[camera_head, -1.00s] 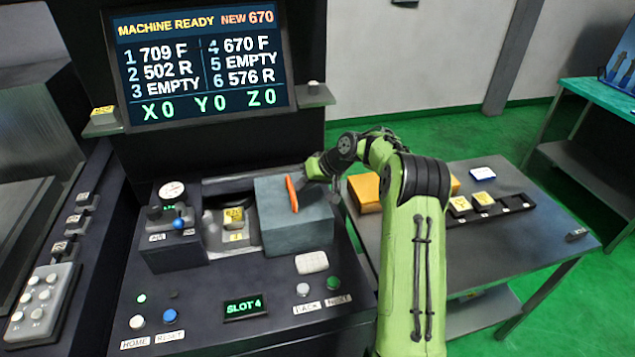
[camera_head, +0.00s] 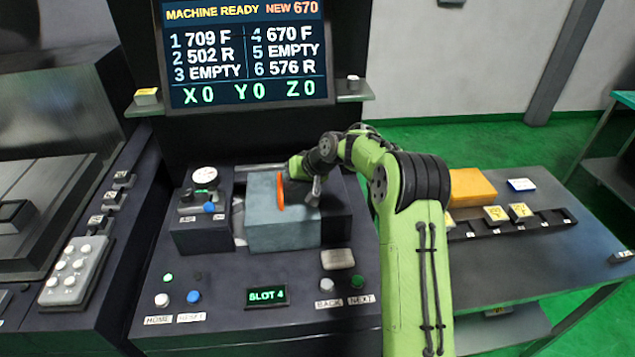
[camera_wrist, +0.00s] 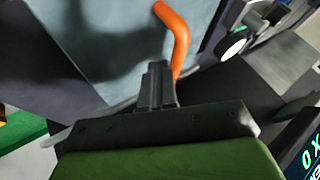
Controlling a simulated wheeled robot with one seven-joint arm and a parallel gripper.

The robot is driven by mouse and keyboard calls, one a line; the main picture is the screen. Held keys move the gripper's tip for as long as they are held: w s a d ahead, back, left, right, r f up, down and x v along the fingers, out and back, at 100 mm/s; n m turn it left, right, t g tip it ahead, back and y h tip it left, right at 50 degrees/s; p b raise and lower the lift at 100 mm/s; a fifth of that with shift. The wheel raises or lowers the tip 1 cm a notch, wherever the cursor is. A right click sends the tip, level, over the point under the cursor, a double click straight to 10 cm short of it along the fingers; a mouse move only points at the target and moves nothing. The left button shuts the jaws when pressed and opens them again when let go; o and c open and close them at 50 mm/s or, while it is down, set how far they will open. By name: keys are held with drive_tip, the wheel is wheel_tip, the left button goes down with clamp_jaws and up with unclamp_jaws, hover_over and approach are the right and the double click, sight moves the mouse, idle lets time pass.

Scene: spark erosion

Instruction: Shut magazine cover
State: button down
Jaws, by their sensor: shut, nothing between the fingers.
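The magazine cover (camera_head: 283,222) is a blue-grey box-like lid with an orange handle (camera_head: 281,192) on its top. In the head view it sits over the magazine opening, close to the gauge block on its left, and hides the slot inside. My gripper (camera_head: 315,192) is shut and empty, just right of the orange handle. In the wrist view the shut fingers (camera_wrist: 157,85) are beside the handle (camera_wrist: 176,40), touching it or very close; I cannot tell which. The cover's grey surface (camera_wrist: 120,25) fills the upper part of that view.
The gauge and blue-knob block (camera_head: 203,215) stands directly left of the cover. Buttons and the SLOT 4 display (camera_head: 267,296) lie in front. The screen (camera_head: 247,55) stands behind. A side table on the right holds a yellow box (camera_head: 472,187) and a black holder rack (camera_head: 515,224).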

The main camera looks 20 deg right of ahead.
sight(270, 200)
drive_tip(key=a, duration=0.3)
drive_tip(key=w+a, duration=0.1)
drive_tip(key=a, duration=0.1)
drive_tip(key=shift+a+r, duration=0.1)
drive_tip(key=shift+a, duration=0.3)
